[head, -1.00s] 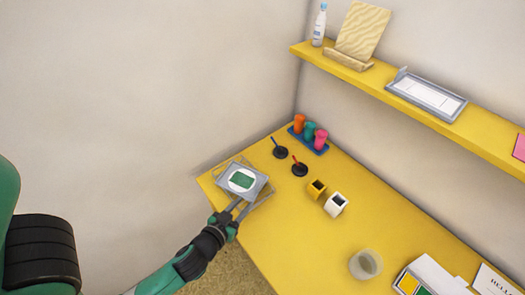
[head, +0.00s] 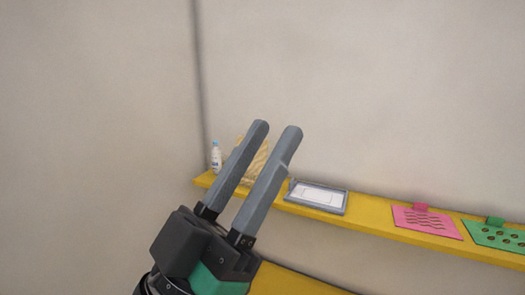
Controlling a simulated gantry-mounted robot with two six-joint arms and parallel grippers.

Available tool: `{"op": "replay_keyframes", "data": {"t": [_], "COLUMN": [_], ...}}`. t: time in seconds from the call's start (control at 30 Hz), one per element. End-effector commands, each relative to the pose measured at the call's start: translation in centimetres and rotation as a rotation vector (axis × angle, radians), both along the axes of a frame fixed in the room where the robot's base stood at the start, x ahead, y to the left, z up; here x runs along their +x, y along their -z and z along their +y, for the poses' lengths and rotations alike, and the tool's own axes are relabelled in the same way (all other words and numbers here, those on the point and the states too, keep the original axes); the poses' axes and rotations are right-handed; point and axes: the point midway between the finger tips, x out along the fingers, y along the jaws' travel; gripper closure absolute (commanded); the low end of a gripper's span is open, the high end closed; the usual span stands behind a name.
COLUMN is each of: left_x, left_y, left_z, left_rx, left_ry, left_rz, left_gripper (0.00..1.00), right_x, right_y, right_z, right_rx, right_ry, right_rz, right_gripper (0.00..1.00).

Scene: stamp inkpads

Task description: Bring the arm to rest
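My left gripper (head: 276,129) is close to the head camera, raised and pointing up and slightly right. Its two grey fingers stand apart with nothing between them, so it is open and empty. The fingers cover part of the wall shelf and part of the wooden board behind them. My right gripper is not in view.
The yellow shelf (head: 373,212) runs along the wall. On it are a bottle (head: 216,158), a wooden board (head: 246,150), a grey tray (head: 317,196), a pink sheet (head: 428,222) and a green sheet (head: 497,236). A sliver of yellow table (head: 290,284) shows below.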

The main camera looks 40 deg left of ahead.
Motion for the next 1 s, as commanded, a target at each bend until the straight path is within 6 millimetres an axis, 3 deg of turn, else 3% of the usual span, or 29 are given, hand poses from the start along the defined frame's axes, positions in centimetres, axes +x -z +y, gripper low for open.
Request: {"op": "replay_keyframes", "data": {"t": [0.07, 0.33, 0.47, 0.57, 1.0], "left_x": [-0.6, -0.6, -0.6, -0.6, -0.6], "left_y": [-0.9, -1.1, -3.3, -6.9, -29.2], "left_z": [-0.4, -0.3, -0.3, -0.3, -0.3], "left_rx": [0.009, 0.009, 0.008, 0.008, 0.007], "left_ry": [0.008, 0.007, 0.006, 0.006, 0.005], "left_rz": [-0.024, -0.024, -0.023, -0.023, -0.022], "left_gripper": [0.63, 0.63, 0.63, 0.63, 0.63], "right_x": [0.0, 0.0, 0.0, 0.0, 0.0], "right_y": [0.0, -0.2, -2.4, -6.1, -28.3], "right_z": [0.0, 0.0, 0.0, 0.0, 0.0], "right_rx": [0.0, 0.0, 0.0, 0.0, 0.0], "right_ry": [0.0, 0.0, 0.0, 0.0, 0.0], "right_rz": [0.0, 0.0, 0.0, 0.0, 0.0], "right_gripper": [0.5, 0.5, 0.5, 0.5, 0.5]}}
